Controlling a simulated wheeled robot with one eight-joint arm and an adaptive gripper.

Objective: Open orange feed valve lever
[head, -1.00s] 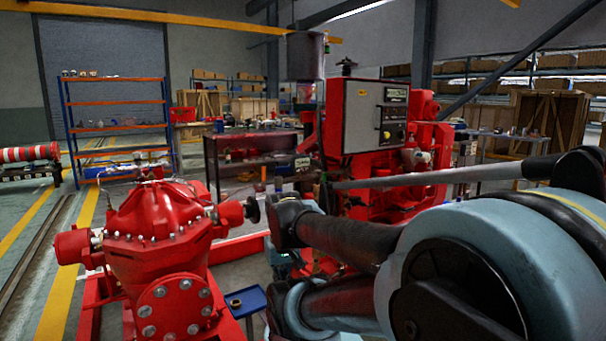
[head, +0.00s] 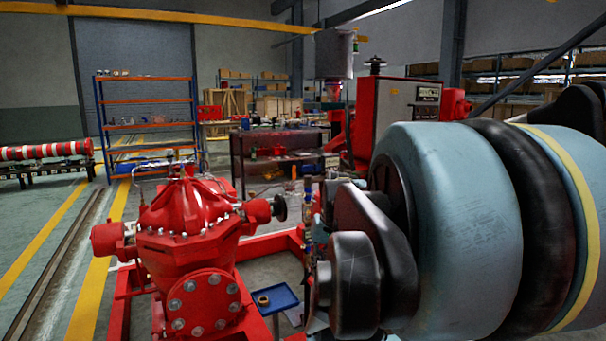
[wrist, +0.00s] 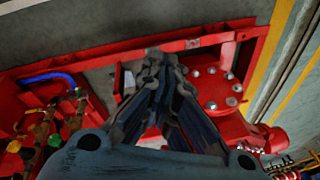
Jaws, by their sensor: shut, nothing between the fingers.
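In the wrist view my gripper (wrist: 155,62) is shut and empty, its fingertips together above a red base frame (wrist: 140,60). Brass pipework (wrist: 60,130) stands at the left of that view, apart from my fingers. On it are a small yellow-orange handle (wrist: 14,146) and a green one (wrist: 55,140). I cannot tell for sure whether the yellow-orange handle is the feed valve lever, nor how it is turned. In the head view my arm hides the gripper; part of thin upright pipework (head: 308,205) shows left of the arm.
The red pump (head: 190,230) stands left of my arm, with its bolted flange also in the wrist view (wrist: 218,90). A blue tray (head: 275,299) with a small ring sits beside it. The red control cabinet (head: 390,110) is partly behind my arm.

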